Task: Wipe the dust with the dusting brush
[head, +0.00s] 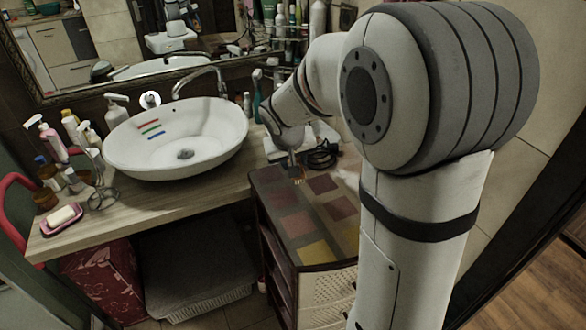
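My gripper (298,174) hangs over the top of the patchwork-topped cabinet, to the right of the basin. It is small and partly hidden by my arm, so I cannot tell whether it is open or holds anything. The white vessel basin (205,150) stands on the wooden counter and carries red, green and blue streaks on its inner left wall. I cannot tell whether these streaks are the dust. A slim teal item with a pale top (257,98) stands behind the basin's right side; I cannot tell whether it is the dusting brush.
Several bottles and a soap dish (62,218) crowd the left of the wooden counter (165,205). A chrome faucet (203,80) arches behind the basin. A dark coiled item (322,155) lies at the back of the cabinet (300,225). The cabinet's front top looks clear.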

